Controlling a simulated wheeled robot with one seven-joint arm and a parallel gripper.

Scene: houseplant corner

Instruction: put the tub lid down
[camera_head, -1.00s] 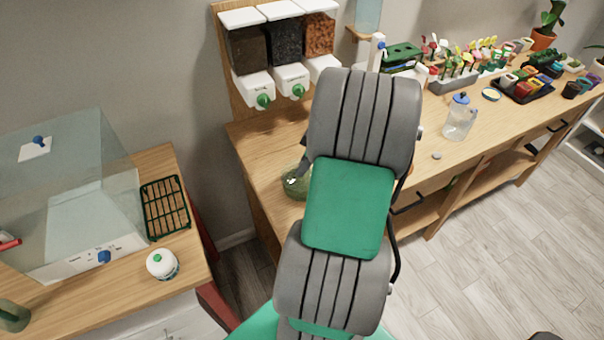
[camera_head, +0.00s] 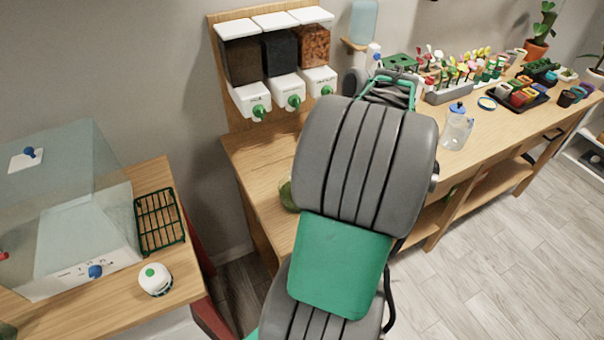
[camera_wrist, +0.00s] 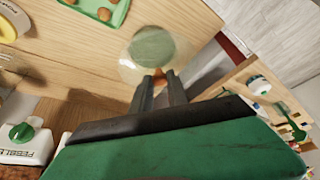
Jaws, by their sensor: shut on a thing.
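In the wrist view my gripper (camera_wrist: 160,82) is shut on a small orange-brown knob at the near edge of a clear round shape, which looks like the tub lid (camera_wrist: 131,66). A green round patch shows in or through the lid; I cannot tell which. The lid is over the wooden bench top (camera_wrist: 85,62); whether it touches the wood is unclear. In the head view my arm hides the gripper and lid. A greenish, see-through vessel (camera_head: 286,196) stands on the bench, partly behind my arm.
Three dispensers (camera_head: 281,75) hang at the back of the bench. A green tray (camera_wrist: 118,12) with brown balls and a yellow roll (camera_wrist: 8,28) lie in the wrist view. Some bench top left of the vessel is bare.

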